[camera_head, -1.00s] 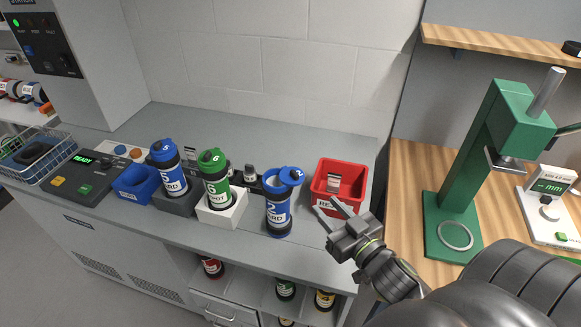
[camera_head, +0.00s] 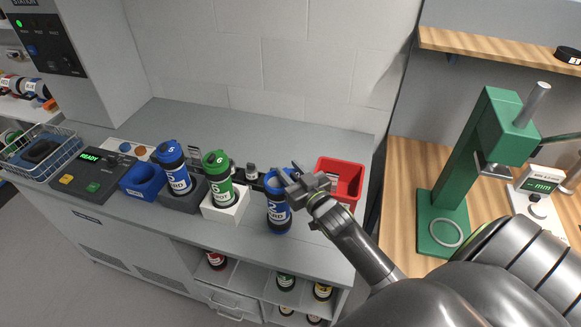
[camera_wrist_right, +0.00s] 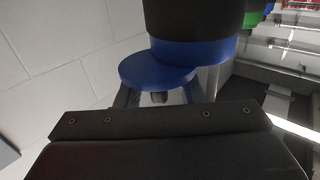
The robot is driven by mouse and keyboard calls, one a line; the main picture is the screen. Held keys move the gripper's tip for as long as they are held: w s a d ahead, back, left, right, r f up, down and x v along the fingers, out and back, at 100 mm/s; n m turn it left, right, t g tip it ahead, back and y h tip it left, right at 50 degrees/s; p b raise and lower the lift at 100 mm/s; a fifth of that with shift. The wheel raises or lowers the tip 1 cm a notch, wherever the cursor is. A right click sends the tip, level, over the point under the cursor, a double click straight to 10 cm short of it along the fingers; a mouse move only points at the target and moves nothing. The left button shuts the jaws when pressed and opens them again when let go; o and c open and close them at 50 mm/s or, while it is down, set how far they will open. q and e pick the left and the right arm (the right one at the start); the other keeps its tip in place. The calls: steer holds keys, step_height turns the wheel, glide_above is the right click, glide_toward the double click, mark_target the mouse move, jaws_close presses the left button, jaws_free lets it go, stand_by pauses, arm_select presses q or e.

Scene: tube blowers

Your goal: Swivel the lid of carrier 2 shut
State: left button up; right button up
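Carrier 2 (camera_head: 278,217), a blue and black canister, stands upright on the grey counter. The right wrist view shows its round blue lid (camera_wrist_right: 155,70) swung out to the side of the blue collar (camera_wrist_right: 212,50), so the mouth is not fully covered. My right gripper (camera_head: 289,173) is at the carrier's top, beside the lid, with its fingers apart. It hides part of the lid in the head view. Contact between fingers and lid cannot be told. My left gripper is not in view.
A green carrier (camera_head: 217,185) stands in a white block (camera_head: 226,211); another blue carrier (camera_head: 173,172) stands in a dark block to its left. A red bin (camera_head: 347,172) sits behind my right gripper. A green press (camera_head: 468,165) stands on the wooden bench at right.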

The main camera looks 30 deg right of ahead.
steer(key=shift+w, duration=0.15)
jaws_close()
steer(key=shift+f, duration=0.1)
steer(key=shift+a+h+b, duration=0.15)
steer(key=shift+h+b, duration=0.15)
steer(key=shift+b, duration=0.05)
steer(key=shift+f+m, duration=0.15)
steer(key=shift+m, duration=0.15)
